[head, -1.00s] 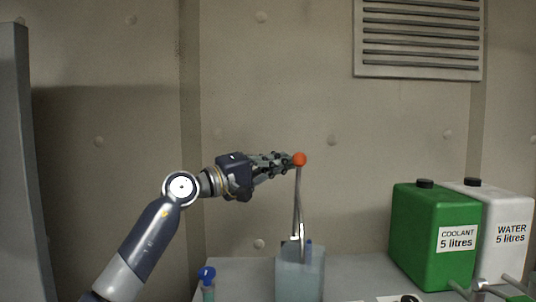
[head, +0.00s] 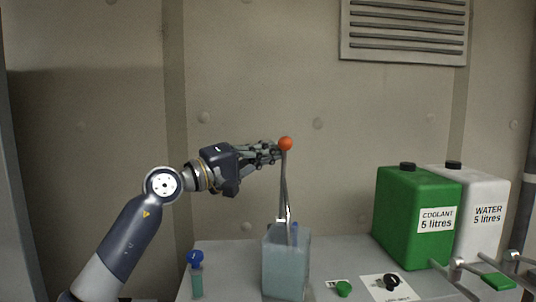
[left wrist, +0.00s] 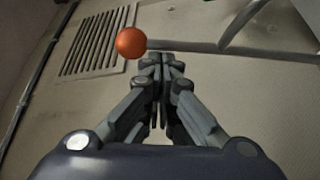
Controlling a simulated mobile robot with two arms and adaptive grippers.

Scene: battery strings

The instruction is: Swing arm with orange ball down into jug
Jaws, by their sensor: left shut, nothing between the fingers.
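The orange ball (head: 285,144) sits at the top of a thin grey arm (head: 284,185) that stands nearly upright over the jug. The jug (head: 286,268) is a translucent blue-grey box-shaped vessel on the table. My left gripper (head: 277,152) is shut and empty, its fingertips right beside the ball on its left. In the left wrist view the ball (left wrist: 130,42) shows just beyond and left of the closed fingertips (left wrist: 160,60). Whether the fingertips touch the ball I cannot tell. My right gripper is not in view.
A green coolant container (head: 405,220) and a white water container (head: 487,215) stand at the right. A small blue-capped vial (head: 196,275) stands left of the jug. A green cap (head: 344,289) and a white sheet (head: 378,284) with a black ring lie right of the jug.

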